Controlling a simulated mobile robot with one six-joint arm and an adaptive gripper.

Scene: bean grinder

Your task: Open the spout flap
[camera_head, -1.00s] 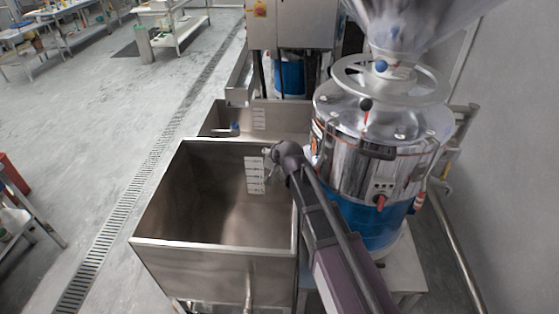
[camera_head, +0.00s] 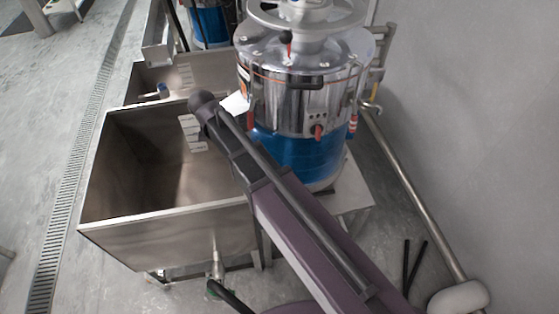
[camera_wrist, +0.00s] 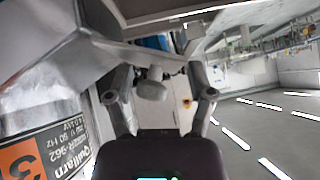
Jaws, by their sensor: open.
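The bean grinder (camera_head: 320,90), a shiny steel drum over a blue base, stands right of centre in the head view. A pale piece that may be its spout (camera_head: 236,102) shows just beside my arm. In the wrist view, the grinder's labelled body (camera_wrist: 45,140) is at left, and a metal sheet that looks like the spout (camera_wrist: 60,45) crosses the upper left. My gripper (camera_wrist: 158,82) is open, with its fingers apart. A small rounded grey knob (camera_wrist: 151,90) appears between the fingers; I cannot tell whether they touch it. The flap itself is not clearly seen.
An open steel bin (camera_head: 150,243) stands left of the grinder, with another bin (camera_head: 150,75) behind it. A wall (camera_head: 480,120) and a pipe rail (camera_head: 420,210) run along the right. Open floor with a drain grate (camera_head: 65,210) lies at left.

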